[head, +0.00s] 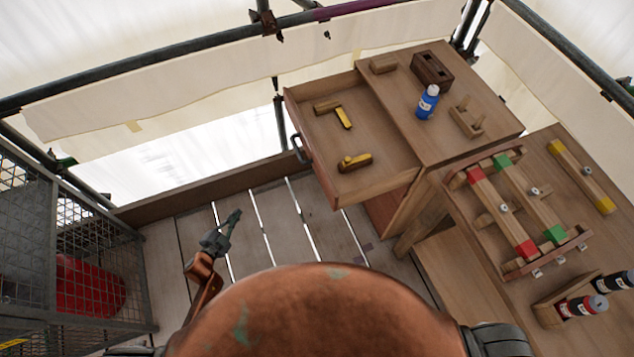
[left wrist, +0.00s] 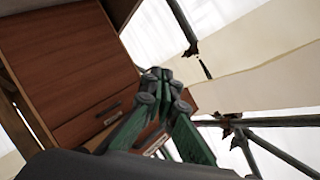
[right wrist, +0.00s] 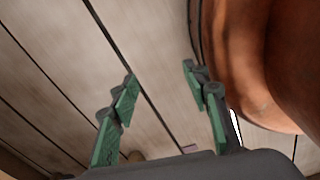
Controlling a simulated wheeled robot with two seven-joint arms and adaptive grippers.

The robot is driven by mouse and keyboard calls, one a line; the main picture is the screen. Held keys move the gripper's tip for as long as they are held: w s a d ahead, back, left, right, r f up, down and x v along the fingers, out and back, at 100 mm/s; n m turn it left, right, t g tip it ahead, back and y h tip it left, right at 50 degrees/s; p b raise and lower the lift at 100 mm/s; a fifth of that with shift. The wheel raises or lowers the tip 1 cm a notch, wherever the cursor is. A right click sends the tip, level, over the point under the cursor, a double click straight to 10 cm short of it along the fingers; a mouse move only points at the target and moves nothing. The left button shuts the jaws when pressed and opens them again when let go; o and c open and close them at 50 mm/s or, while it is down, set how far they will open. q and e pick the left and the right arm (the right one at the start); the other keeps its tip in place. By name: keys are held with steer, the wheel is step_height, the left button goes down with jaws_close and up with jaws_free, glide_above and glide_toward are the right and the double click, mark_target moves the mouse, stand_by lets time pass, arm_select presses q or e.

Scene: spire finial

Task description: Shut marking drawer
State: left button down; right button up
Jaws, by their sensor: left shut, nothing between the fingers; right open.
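The drawer (head: 375,135) stands pulled out to the left from the wooden cabinet (head: 455,85) in the head view. Its front faces left and carries a dark handle (head: 298,149). Inside lie a wooden tool with a yellow part (head: 342,117) and a yellow-topped wooden block (head: 355,162). My left gripper (head: 236,215) is shut and empty, left of and lower in the picture than the drawer front, apart from it. In the left wrist view its fingertips (left wrist: 160,75) show beside brown wooden panels (left wrist: 62,58). My right gripper (right wrist: 160,76) is open and empty above the floor boards.
On the cabinet top stand a blue bottle (head: 427,102), a dark slotted box (head: 432,70) and a wooden rack (head: 467,120). A bench at right holds a tray (head: 455,190) with red- and green-ended bars. A mesh cage (head: 95,225) stands at left. Floor before the drawer is clear.

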arm_select(q)
steer(key=w+d+r+m+h+b, duration=0.3)
steer(key=w+d+r+m+h, duration=0.1)
steer(key=d+r+m, duration=0.15)
steer(key=m+g+h+b, duration=0.5)
steer(key=m+g+h, duration=0.25)
steer(key=m, duration=0.55)
glide_toward(325, 176)
arm_select(e)
steer(key=s+d+f+g, duration=0.1)
steer(key=s+d+f, duration=0.1)
steer(key=s+f, duration=0.6)
arm_select(q)
steer(key=b+x, duration=0.2)
steer(key=x, duration=0.3)
steer(key=shift+w+d+f, duration=0.1)
steer(key=shift+f, duration=0.1)
steer(key=shift+x, duration=0.8)
arm_select(e)
steer(key=w+a+f, duration=0.1)
steer(key=w, duration=0.6)
steer(key=shift+w+a, duration=0.3)
steer(key=shift+w, duration=0.05)
